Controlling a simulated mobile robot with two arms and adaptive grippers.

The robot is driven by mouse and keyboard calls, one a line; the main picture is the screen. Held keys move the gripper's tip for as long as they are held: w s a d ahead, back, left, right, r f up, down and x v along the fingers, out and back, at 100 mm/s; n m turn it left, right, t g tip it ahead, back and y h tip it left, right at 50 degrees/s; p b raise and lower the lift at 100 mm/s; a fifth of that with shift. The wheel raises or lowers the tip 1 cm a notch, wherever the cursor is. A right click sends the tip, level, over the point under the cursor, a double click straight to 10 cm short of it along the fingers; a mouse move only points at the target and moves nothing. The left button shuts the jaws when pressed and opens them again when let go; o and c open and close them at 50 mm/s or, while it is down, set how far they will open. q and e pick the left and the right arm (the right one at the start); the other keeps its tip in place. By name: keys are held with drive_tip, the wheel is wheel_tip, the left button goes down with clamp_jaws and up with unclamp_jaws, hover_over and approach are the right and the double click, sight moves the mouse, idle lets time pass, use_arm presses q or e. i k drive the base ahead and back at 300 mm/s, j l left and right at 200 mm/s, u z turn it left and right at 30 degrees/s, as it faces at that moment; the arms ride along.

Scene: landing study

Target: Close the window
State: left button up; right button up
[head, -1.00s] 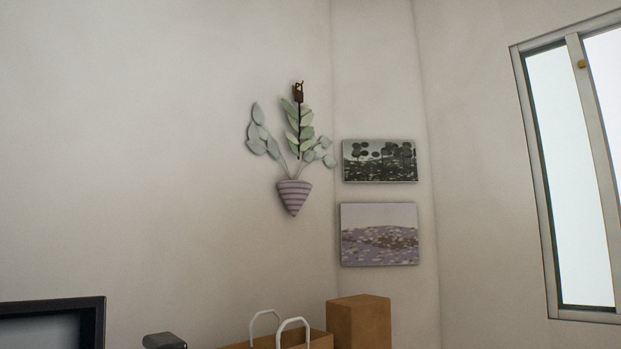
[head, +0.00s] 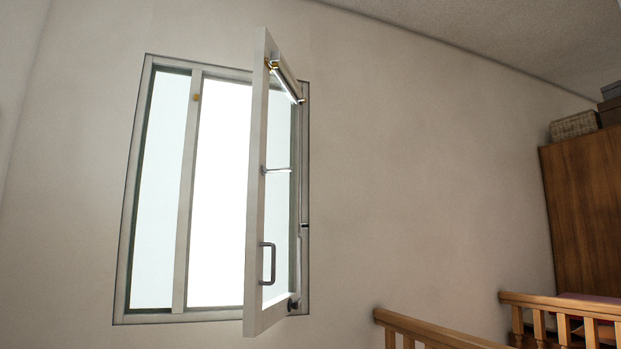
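The window has a white frame (head: 183,308) set in the wall, in the left half of the head view. Its right sash (head: 256,200) stands open, swung into the room on the right side of the frame. A metal handle (head: 268,264) is on the sash's lower part. A small yellow knob (head: 196,97) sits on the upright bar between the panes. The left pane (head: 157,190) fills the left part of the frame. Neither of my grippers is in view.
Wooden railings (head: 430,332) run along the bottom right below the window. A tall wooden cabinet (head: 580,215) with a wicker basket (head: 573,125) and boxes on top stands at the far right. The wall between window and cabinet is bare.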

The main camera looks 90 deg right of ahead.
sight(258, 317)
drive_tip(key=z, duration=2.65)
